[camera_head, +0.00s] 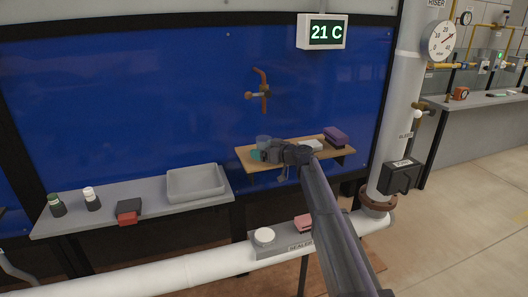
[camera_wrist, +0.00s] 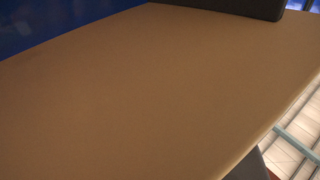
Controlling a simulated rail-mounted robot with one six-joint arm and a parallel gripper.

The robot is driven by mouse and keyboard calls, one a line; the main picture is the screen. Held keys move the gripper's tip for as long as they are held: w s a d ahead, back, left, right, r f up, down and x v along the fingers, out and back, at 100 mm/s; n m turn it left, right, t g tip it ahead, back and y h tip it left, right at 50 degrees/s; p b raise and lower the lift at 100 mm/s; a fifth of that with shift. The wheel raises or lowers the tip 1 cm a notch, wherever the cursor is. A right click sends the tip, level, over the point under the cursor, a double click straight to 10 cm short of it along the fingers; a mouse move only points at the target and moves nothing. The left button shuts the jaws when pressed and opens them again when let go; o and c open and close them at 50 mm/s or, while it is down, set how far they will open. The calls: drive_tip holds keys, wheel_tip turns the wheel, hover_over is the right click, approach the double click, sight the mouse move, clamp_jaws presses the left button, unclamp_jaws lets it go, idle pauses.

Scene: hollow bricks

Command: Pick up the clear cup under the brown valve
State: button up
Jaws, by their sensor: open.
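The brown valve (camera_head: 262,92) is mounted on the blue wall panel. Below it, a wooden shelf (camera_head: 247,161) holds a bluish see-through cup (camera_head: 263,141), which looks like the clear cup. My gripper (camera_head: 267,154) is at the shelf's left half, just in front of the cup and partly covering its lower part. I cannot tell whether they touch. In the wrist view the shelf's brown surface (camera_wrist: 140,90) fills most of the picture and no cup shows. Dark finger parts of my gripper (camera_wrist: 252,90) show at the top and bottom edges, apart and with nothing between them.
A teal object (camera_head: 256,155) sits close by my gripper. A white item (camera_head: 311,146) and a purple block (camera_head: 335,136) are on the shelf's right side. A grey bench with a tray (camera_head: 195,183) stands left. A white pipe (camera_head: 397,120) rises to the right.

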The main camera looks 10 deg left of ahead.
drive_tip(key=c, duration=1)
drive_tip(key=shift+r, duration=0.15)
drive_tip(key=shift+c, duration=0.2)
drive_tip(key=shift+r+p, duration=0.35)
drive_tip(key=shift+p, duration=0.15)
drive_tip(key=shift+r+p, duration=0.5)
drive_tip(key=f+v, duration=0.3)
drive_tip(key=v, duration=1.4)
drive_tip(key=shift+s+d, duration=0.35)
drive_tip(key=shift+d, duration=0.2)
